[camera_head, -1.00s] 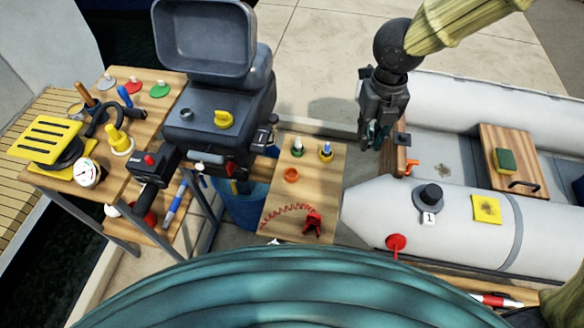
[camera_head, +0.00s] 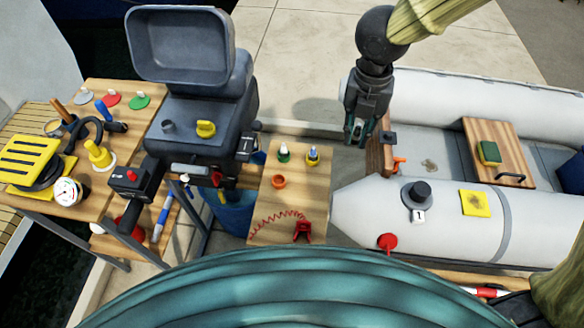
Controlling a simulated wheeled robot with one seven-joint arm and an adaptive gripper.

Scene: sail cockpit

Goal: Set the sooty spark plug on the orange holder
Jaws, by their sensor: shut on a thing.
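The orange holder (camera_head: 278,181) is a small open ring on the wooden bench (camera_head: 262,215), and nothing stands in it. Behind it on the bench stand a white plug in a green holder (camera_head: 284,153) and a plug in a blue and yellow holder (camera_head: 312,156). My gripper (camera_head: 358,140) points down, to the right of the bench and above its level, apart from the holders. It is shut on a small dark thing, seemingly the sooty spark plug; the fingers hide most of it.
A red coiled cord with a red clip (camera_head: 303,231) lies on the bench front. The grey outboard motor (camera_head: 200,125) stands close left with its cover raised. The inflatable boat's tube (camera_head: 365,205) lies right. A side table (camera_head: 122,172) holds several tools and discs.

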